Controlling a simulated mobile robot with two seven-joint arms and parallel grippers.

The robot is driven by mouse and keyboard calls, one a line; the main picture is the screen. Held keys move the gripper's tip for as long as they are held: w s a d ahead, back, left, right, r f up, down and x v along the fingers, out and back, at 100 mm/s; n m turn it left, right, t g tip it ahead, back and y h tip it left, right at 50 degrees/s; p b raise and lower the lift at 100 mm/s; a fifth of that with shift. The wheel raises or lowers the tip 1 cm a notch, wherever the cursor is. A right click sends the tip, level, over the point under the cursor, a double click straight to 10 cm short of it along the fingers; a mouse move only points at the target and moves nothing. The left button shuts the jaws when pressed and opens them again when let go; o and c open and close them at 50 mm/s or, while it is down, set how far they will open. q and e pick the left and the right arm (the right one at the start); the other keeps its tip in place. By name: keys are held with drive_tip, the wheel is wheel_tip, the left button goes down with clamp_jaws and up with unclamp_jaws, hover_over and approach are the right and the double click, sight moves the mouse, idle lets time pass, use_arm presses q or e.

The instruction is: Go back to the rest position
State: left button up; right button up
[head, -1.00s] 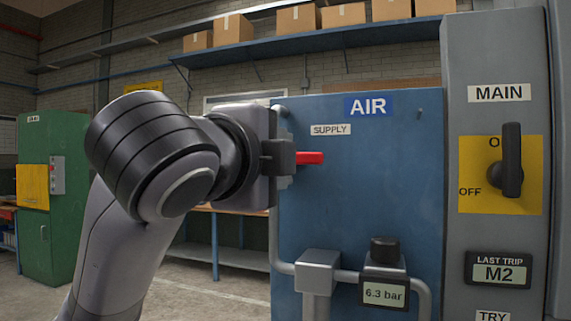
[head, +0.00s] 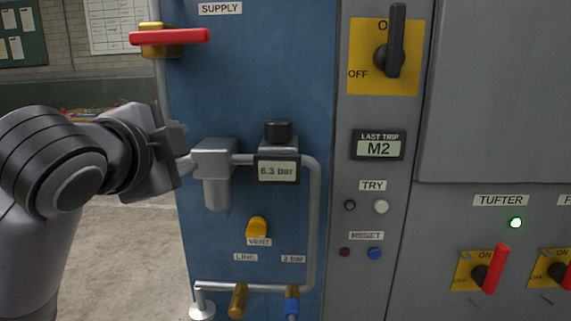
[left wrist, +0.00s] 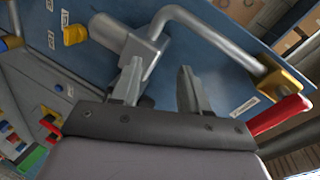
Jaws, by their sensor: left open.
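My left gripper (head: 178,152) is in front of the left edge of the blue air panel (head: 262,80), beside the grey filter unit. In the left wrist view its two fingers (left wrist: 158,82) are apart with nothing between them. The red supply handle (head: 172,37) sits above the gripper on a brass valve (head: 160,52) and lies level across the pipe. It shows at the right of the left wrist view (left wrist: 278,114), apart from the fingers. My right gripper is not in view.
A grey filter (head: 212,165) and a gauge reading 6.3 bar (head: 278,171) stick out close to the gripper. A yellow vent knob (head: 257,227) is lower down. The grey cabinet with the main switch (head: 393,45) stands to the right. Open floor (head: 125,250) lies at left.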

use_arm(q)
drive_tip(key=s+a+f+n+g, duration=0.1)
drive_tip(key=s+f+n+g, duration=0.2)
drive_tip(key=f, duration=1)
drive_tip(key=s+a+f+n+g, duration=0.2)
drive_tip(key=f+n+g, duration=0.1)
drive_tip(key=f, duration=1)
drive_tip(key=s+a+f+n+g+y, duration=0.1)
drive_tip(key=s+a+f+n+g, duration=0.25)
drive_tip(key=s+f, duration=0.65)
drive_tip(key=s+a+f+n+g, duration=0.2)
drive_tip(key=s+f+n, duration=0.2)
drive_tip(key=s+f, duration=0.6)
drive_tip(key=w+d+f+t+h, duration=0.1)
drive_tip(key=w+d+f+t, duration=0.2)
drive_tip(key=w+f+t, duration=0.2)
wheel_tip(320, 180, down, 2)
drive_tip(key=shift+t+h+p, duration=0.3)
drive_tip(key=shift+t+p, duration=0.1)
drive_tip(key=shift+t, duration=0.65)
